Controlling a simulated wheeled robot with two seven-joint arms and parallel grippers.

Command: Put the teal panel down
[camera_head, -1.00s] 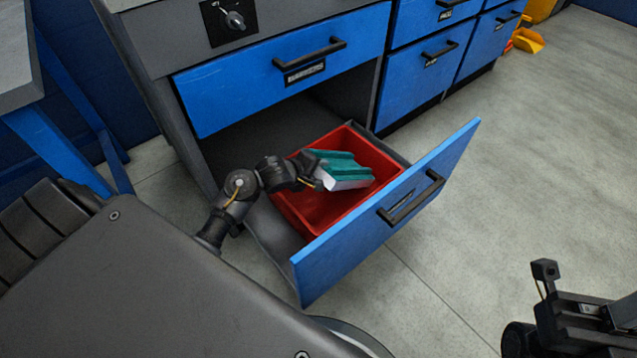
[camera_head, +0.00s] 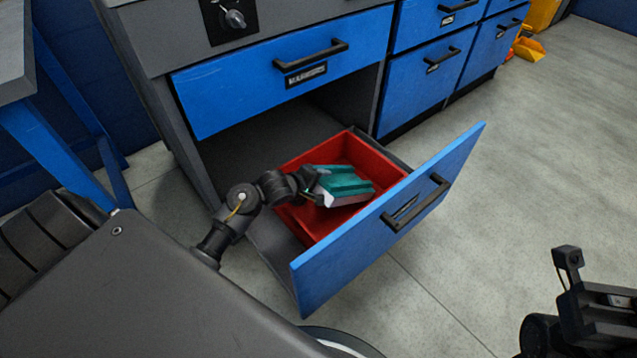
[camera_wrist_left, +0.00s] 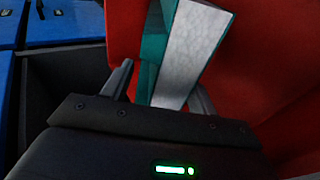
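The teal panel (camera_head: 345,183), with a pale grey-white core, lies tilted inside the red bin (camera_head: 382,165) in the pulled-out drawer. My left gripper (camera_head: 312,184) is at the panel's left end, low over the bin. In the left wrist view the panel (camera_wrist_left: 185,50) stands slanted between the two spread fingers (camera_wrist_left: 163,85). A gap shows beside the left finger, and the right finger is close to the pale core. The left gripper looks open around the panel. The panel's underside and its contact with the bin are hidden. My right gripper's fingertips are not seen; only part of that arm shows at lower right.
The open drawer's blue front (camera_head: 388,225) with its black handle stands between the bin and the floor. A closed blue drawer (camera_head: 285,70) is above it. A blue-legged bench (camera_head: 45,150) is at the left. The grey floor (camera_head: 530,160) to the right is clear.

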